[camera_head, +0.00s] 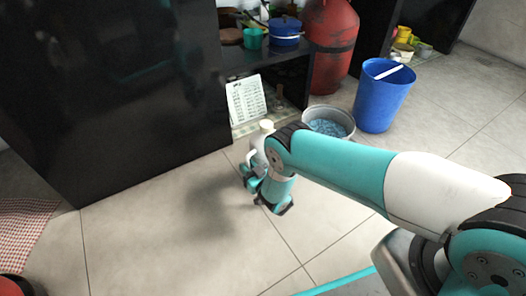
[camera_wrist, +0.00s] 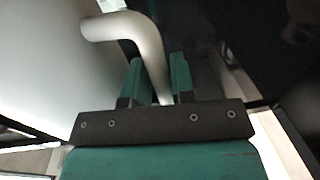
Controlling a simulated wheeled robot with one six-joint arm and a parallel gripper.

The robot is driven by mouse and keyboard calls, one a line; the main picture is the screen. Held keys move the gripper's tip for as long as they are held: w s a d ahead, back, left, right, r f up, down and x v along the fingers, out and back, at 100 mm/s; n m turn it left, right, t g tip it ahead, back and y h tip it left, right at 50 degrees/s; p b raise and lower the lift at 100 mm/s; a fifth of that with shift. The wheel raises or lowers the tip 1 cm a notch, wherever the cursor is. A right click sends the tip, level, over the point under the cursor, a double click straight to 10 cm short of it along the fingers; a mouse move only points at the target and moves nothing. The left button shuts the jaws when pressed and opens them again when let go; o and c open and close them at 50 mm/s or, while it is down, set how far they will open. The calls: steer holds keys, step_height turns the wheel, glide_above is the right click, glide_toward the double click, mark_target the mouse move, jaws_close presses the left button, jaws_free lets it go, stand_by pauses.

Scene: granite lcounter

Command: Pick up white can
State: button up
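The white can (camera_head: 265,128) is in the middle of the head view, in front of the dark counter, partly hidden by my arm. In the wrist view its large pale body (camera_wrist: 40,60) fills the left side. Its curved handle (camera_wrist: 145,45) bends down between my fingers. My gripper (camera_head: 252,180) is at the can's near side in the head view. In the wrist view my gripper (camera_wrist: 160,80) has its two teal fingers close on both sides of the handle, with little gap showing. The can's base is hidden, so I cannot tell whether it touches the floor.
A metal basin (camera_head: 345,113) and a blue bucket (camera_head: 383,95) stand to the right. A red gas cylinder (camera_head: 331,45) is behind them. A printed sheet (camera_head: 246,101) leans on the shelf. A checkered cloth (camera_head: 22,230) lies at the left. The tiled floor in front is clear.

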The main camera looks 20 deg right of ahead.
jaws_close()
steer(key=shift+r, duration=0.1)
steer(key=shift+r+p, duration=0.95)
steer(key=shift+r, duration=0.05)
